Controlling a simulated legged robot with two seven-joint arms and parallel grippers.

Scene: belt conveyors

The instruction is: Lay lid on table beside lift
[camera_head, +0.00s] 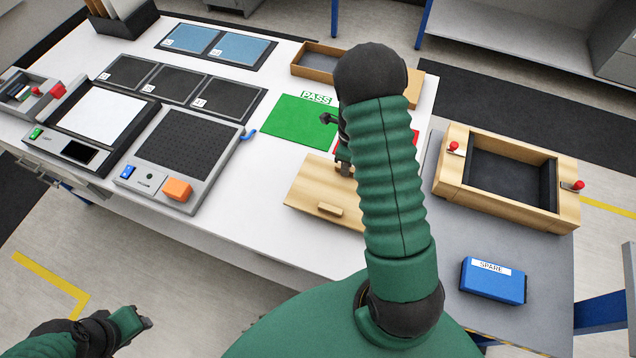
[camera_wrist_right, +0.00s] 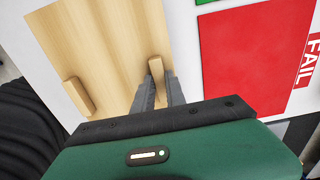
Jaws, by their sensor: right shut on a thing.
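The lid (camera_head: 312,192) is a pale wooden panel with two small block handles, over the white table (camera_head: 235,225) near its front right edge. It lies level; I cannot tell whether it touches the table. My right gripper (camera_wrist_right: 157,80) is shut on the lid's far handle (camera_wrist_right: 155,66); the lid's other handle (camera_wrist_right: 78,96) is free. In the head view my right arm hides part of the lid. My left gripper (camera_head: 138,318) is off the table at the lower left; its fingers are too small to read. The grey platform (camera_head: 445,270), apparently the lift, adjoins the table's right side.
An open wooden box (camera_head: 510,178) with red-knobbed clamps and a blue SPARE block (camera_head: 493,280) are on the grey platform. A green PASS mat (camera_head: 298,120) and a red FAIL mat (camera_wrist_right: 255,55) lie beside the lid. A scale with an orange block (camera_head: 177,189) stands left.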

